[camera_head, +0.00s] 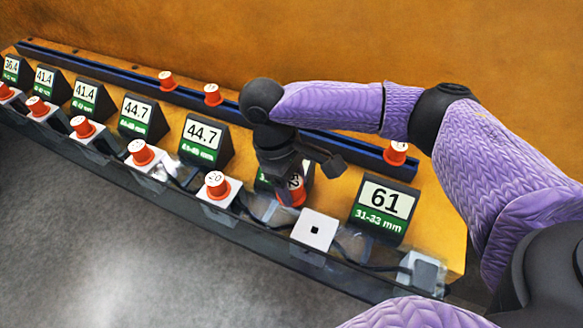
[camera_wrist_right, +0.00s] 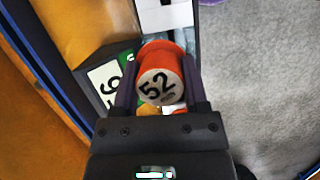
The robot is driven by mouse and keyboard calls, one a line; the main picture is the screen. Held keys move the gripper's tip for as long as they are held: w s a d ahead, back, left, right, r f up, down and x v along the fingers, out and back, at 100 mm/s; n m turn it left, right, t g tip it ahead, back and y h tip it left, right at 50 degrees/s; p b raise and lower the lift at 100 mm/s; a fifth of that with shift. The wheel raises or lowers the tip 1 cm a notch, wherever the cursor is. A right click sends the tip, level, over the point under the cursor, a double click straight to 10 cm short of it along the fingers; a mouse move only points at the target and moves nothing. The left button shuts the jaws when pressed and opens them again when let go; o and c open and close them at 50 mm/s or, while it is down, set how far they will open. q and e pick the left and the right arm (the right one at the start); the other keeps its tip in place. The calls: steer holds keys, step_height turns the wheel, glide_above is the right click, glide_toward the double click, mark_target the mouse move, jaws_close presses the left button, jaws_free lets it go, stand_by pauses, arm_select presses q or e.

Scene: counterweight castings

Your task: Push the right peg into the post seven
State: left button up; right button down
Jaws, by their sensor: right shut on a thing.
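An orange-red peg with a white top marked "52" (camera_wrist_right: 160,85) sits between the two dark fingers of my right gripper (camera_wrist_right: 160,90), which is shut on it. In the head view the same peg (camera_head: 298,192) shows partly below my right gripper (camera_head: 290,187), much of it hidden by the fingers. A white post with a dark square hole (camera_head: 314,231) stands empty just right of and nearer than the held peg. This post appears to be the white block ahead of the peg in the wrist view (camera_wrist_right: 165,16). My left gripper is not in view.
Several posts to the left carry orange-red pegs, the closest (camera_head: 217,185) near my gripper. Number signs, such as "61" (camera_head: 382,206), stand behind the posts. A dark blue rail (camera_head: 330,146) behind holds loose pegs, one at right (camera_head: 396,153).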

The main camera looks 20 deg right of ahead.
mark_target(303, 198)
steer(key=n+p, duration=0.2)
steer(key=p, duration=0.1)
steer(key=s+d+r+n+t+p, duration=0.1)
steer(key=n+p, duration=0.2)
steer(key=r+n+h+p, duration=0.1)
steer(key=n+p, duration=0.2)
steer(key=shift+s+d+r+t, duration=0.15)
steer(key=shift+s+r+t, duration=0.1)
steer(key=shift+s+t, duration=0.15)
steer(key=s+f+n+t+p, duration=0.1)
steer(key=n, duration=0.2)
steer(key=s+d+f+n+t+p, duration=0.1)
steer(key=f+n+p, duration=0.1)
steer(key=n, duration=0.1)
steer(key=s+f+n+p, duration=0.1)
steer(key=n, duration=0.3)
steer(key=shift+d+f+t+p, duration=0.15)
steer(key=shift+f+t+p, duration=0.15)
steer(key=shift+t+p, duration=0.1)
steer(key=shift+p, duration=0.35)
